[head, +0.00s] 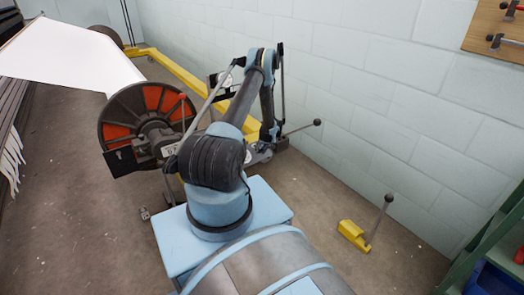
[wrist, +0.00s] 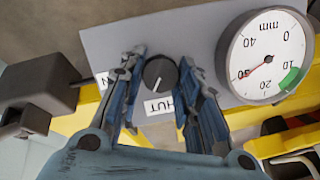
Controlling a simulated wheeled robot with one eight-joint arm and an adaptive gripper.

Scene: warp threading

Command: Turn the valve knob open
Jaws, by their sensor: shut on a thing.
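In the wrist view the valve knob (wrist: 160,71) is a small dark round knob with a white pointer line on a grey panel (wrist: 117,43). My gripper (wrist: 162,75) has one finger on each side of the knob and is shut on it. The pointer line slants toward the SHUT label (wrist: 158,106), which appears upside down. A second label (wrist: 103,81) beside the left finger is partly hidden, with only its last letter showing. In the head view my own arm hides the knob, and my fingers cannot be made out clearly.
A round gauge (wrist: 267,57) marked mm sits right of the knob, its red needle near 30 and a green band lower right. A dark block (wrist: 45,85) is at left. In the head view, a reel (head: 149,118) stands left and a yellow-based lever (head: 354,235) right.

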